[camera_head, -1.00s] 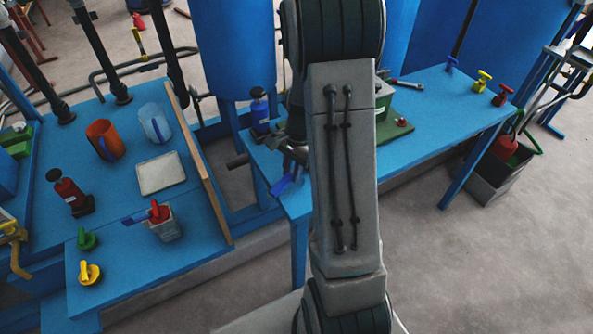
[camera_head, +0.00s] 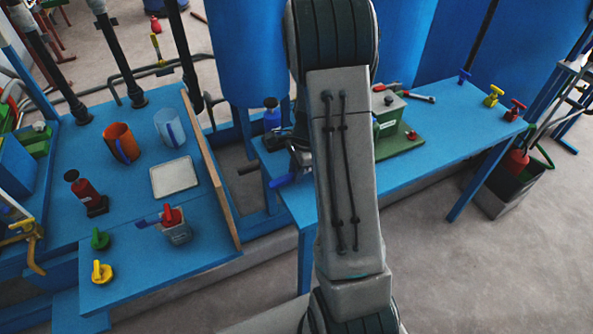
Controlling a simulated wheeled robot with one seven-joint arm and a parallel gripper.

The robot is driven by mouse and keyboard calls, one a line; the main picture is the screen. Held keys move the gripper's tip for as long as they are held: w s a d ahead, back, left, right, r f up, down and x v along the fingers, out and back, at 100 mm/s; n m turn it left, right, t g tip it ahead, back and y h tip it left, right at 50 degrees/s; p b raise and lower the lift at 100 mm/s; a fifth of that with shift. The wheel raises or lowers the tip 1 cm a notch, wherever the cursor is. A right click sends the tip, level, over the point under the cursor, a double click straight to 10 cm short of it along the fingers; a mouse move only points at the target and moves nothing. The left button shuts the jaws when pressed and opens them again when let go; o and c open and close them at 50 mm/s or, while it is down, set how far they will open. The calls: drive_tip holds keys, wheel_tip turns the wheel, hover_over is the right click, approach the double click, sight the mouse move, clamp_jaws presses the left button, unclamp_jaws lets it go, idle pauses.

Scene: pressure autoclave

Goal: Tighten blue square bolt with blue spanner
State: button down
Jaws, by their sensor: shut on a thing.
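My gripper (camera_head: 298,158) is partly hidden behind my own arm, above the left end of the right-hand blue table. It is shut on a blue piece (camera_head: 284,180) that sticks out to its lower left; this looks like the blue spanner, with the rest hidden. I cannot make out the blue square bolt for certain. A small blue knob-like piece (camera_head: 463,76) stands at the far right of the table, but its shape is too small to tell.
The right table (camera_head: 440,120) carries a blue bottle (camera_head: 271,114), a green box (camera_head: 391,122), a red-handled tool (camera_head: 418,96), and yellow (camera_head: 494,95) and red (camera_head: 515,111) knobs. The left bench (camera_head: 140,250) holds mugs, a tray and several knobs. A bin (camera_head: 500,190) stands right.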

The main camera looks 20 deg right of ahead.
drive_tip(key=shift+s+f, duration=0.1)
drive_tip(key=c, duration=1.2)
unclamp_jaws()
wheel_tip(320, 180, up, 13)
drive_tip(key=d+p, duration=0.1)
drive_tip(key=d, duration=0.1)
drive_tip(key=s+a+r+n+t+p, duration=0.1)
drive_tip(key=s+a+r+n+p, duration=0.1)
drive_tip(key=s+n, duration=0.4)
drive_tip(key=s+a+r+n+h+p, duration=0.1)
drive_tip(key=s+a+r+n, duration=0.4)
drive_tip(key=s+r, duration=0.1)
drive_tip(key=s+a+r+n+t+h+p, duration=0.1)
drive_tip(key=s+a+r+n+p, duration=0.1)
drive_tip(key=s+a+r+n, duration=0.2)
drive_tip(key=shift+s+a+r+n+t+p, duration=0.2)
drive_tip(key=shift+s+r+n+t+p, duration=0.15)
drive_tip(key=shift+s+r+n, duration=0.75)
drive_tip(key=shift+s+a+f+n, duration=0.1)
drive_tip(key=shift+f+n, duration=0.2)
drive_tip(key=shift+n, duration=0.2)
drive_tip(key=c, duration=0.4)
